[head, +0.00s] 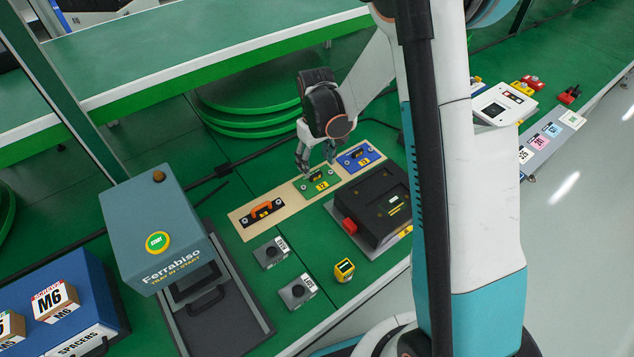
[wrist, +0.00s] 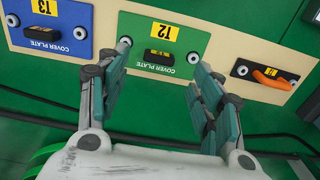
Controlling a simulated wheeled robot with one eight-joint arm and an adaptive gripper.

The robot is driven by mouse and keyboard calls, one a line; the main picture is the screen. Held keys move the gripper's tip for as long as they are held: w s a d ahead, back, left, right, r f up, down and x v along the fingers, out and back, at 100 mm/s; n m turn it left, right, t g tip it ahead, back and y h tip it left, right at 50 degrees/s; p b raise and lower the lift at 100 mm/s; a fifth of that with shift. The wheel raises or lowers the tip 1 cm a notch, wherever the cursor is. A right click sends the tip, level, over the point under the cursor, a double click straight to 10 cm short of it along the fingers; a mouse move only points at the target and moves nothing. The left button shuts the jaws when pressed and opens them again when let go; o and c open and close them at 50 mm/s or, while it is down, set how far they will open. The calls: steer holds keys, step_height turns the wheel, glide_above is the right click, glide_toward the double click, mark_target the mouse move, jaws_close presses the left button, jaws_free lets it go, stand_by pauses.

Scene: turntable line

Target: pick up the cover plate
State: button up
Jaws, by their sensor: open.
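A green cover plate (head: 318,183), marked T2, lies on a beige strip (head: 246,235) on the green bench. In the wrist view the green cover plate (wrist: 140,30) has a black grip block (wrist: 160,57) at its middle and bolts at both sides. A blue cover plate (head: 359,156), marked T3, lies beside it; it also shows in the wrist view (wrist: 62,22). My gripper (head: 317,160) is open over the green plate. In the wrist view its fingers (wrist: 160,60) stand on either side of the block, with nothing between them; contact cannot be told.
A black plate with an orange handle (head: 264,210) lies at the strip's left end. A black device (head: 377,203) with a red knob stands close in front of the strip. A grey Ferrabiso press (head: 157,228) stands left. Green discs (head: 247,123) are stacked behind.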

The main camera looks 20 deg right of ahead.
mark_target(317, 175)
step_height(317, 175, down, 5)
steer(key=b, duration=0.2)
steer(key=shift+s+d+f+b, duration=0.1)
steer(key=shift+s+f+b, duration=0.05)
steer(key=shift+b, duration=0.15)
steer(key=c, duration=1.2)
